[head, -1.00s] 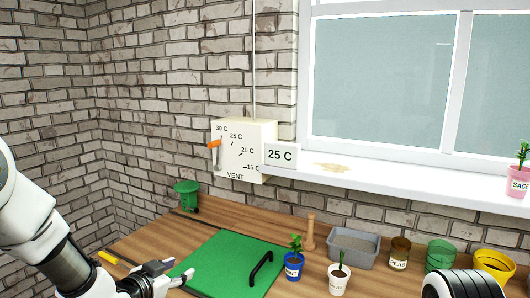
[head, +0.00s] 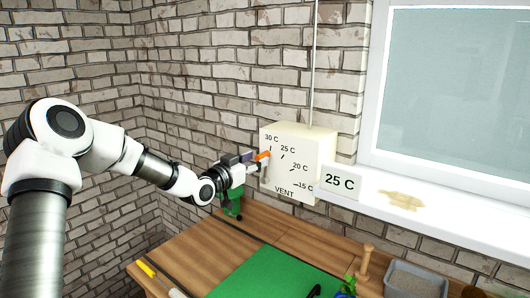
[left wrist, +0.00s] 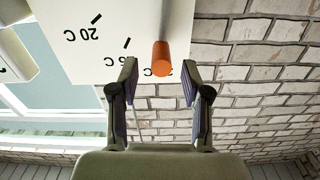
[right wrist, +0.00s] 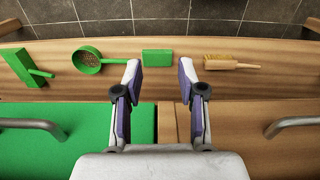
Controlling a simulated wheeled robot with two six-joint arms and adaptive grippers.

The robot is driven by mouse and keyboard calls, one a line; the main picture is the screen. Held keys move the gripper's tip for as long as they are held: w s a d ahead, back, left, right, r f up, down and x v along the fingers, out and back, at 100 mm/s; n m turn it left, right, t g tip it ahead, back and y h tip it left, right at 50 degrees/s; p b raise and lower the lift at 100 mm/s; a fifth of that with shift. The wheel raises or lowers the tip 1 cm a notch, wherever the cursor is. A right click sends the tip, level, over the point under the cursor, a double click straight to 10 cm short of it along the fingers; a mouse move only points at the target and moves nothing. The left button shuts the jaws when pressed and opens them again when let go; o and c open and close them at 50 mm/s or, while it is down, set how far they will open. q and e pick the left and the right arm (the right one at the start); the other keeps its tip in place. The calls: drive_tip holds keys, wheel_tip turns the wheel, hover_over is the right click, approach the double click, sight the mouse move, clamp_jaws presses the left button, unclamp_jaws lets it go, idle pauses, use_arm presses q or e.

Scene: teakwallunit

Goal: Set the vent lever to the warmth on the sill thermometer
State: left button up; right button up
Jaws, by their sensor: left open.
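The vent box (head: 292,168) hangs on the brick wall with marks for 30 C, 25 C, 20 C and 15 C. Its lever has an orange knob (head: 262,156) and stands near the 30 C mark at the left. The sill thermometer card (head: 340,182) reads 25 C. My left gripper (head: 256,162) is at the box's left side. In the left wrist view the open fingers (left wrist: 159,75) lie either side of the orange knob (left wrist: 162,58), with gaps showing; the scale looks upside down. My right gripper (right wrist: 160,70) is open and empty, shown only in the right wrist view.
The white sill (head: 440,215) runs right of the box, with a tan stain. Below is a wooden bench with a green panel (head: 275,277), a wooden peg and a grey tray (head: 415,281). A strainer (right wrist: 88,60) and brush (right wrist: 230,63) lie below my right gripper.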

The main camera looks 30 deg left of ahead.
sight(262, 156)
use_arm(q)
drive_tip(key=w, duration=0.4)
drive_tip(key=shift+f+p, duration=0.3)
drive_tip(key=shift+p, duration=0.05)
drive_tip(key=shift+w+r, duration=0.1)
drive_tip(key=shift+s+d+r, duration=0.1)
drive_tip(key=shift+s+r, duration=0.15)
drive_tip(key=shift+s, duration=0.1)
drive_tip(key=shift+w+f, duration=0.15)
drive_tip(key=shift+w, duration=0.05)
clamp_jaws()
drive_tip(key=d+m+b, duration=0.1)
drive_tip(key=b, duration=0.1)
drive_tip(key=d+f+m+b, duration=0.1)
drive_tip(key=b, duration=0.1)
drive_tip(key=d+m+b, duration=0.1)
drive_tip(key=shift+s+d+f+m+b, duration=0.15)
drive_tip(key=shift+f+m+b, duration=0.25)
drive_tip(key=shift+d, duration=0.25)
drive_tip(key=shift+r, duration=0.15)
unclamp_jaws()
